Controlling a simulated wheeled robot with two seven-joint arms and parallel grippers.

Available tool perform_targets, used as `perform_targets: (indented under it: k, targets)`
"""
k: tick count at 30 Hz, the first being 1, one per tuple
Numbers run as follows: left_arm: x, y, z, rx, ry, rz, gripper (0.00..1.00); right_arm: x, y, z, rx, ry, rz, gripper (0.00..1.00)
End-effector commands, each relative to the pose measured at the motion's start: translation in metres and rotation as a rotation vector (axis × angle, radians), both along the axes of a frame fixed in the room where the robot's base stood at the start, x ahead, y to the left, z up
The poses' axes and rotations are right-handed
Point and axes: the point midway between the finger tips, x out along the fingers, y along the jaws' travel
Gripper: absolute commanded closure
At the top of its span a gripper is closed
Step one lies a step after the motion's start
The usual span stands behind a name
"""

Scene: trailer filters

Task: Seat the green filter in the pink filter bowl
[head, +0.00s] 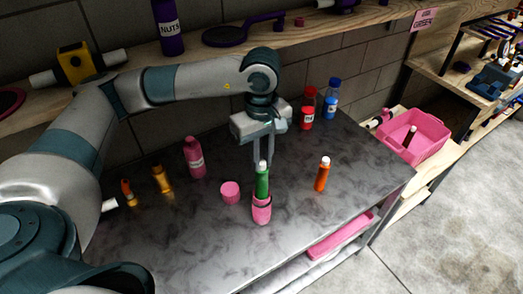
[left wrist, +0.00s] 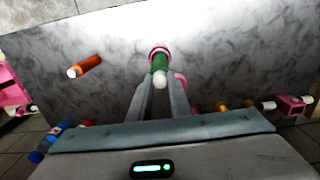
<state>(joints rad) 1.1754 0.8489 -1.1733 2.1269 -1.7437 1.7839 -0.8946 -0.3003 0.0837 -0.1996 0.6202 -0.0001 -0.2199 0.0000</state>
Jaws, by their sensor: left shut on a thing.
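The green filter (head: 262,184) has a white top end and stands nearly upright. Its lower end is at the mouth of the pink filter bowl (head: 261,214), which stands on the dark table; how deep it sits inside is hard to tell. My left gripper (head: 263,163) comes from above with its fingers around the filter's upper part, shut on it. In the left wrist view, the filter (left wrist: 160,64) lies between the fingertips (left wrist: 161,88), in line with the pink bowl rim (left wrist: 159,49). My right gripper is not in view.
A pink cup (head: 230,192) stands close left of the bowl. An orange filter (head: 322,174) stands to the right. A pink bottle (head: 194,157), a red bottle (head: 307,109) and a blue bottle (head: 331,99) stand farther back. The front table surface is clear.

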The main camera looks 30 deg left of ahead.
Motion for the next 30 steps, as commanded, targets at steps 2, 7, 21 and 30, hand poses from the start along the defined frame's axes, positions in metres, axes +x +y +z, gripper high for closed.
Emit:
perform_targets:
  k: [2,7,21,30]
  targets:
    - [0.0,0.0,-0.01,0.001,0.0,0.001,1.0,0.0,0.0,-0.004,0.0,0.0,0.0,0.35]
    - [0.0,0.0,-0.027,0.0,0.001,0.001,1.0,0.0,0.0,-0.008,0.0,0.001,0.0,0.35]
    - [0.0,0.0,-0.068,0.001,0.001,0.0,1.0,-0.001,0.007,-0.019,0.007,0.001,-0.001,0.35]
    - [0.0,0.0,-0.077,0.001,-0.001,0.0,1.0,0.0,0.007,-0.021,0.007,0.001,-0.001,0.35]
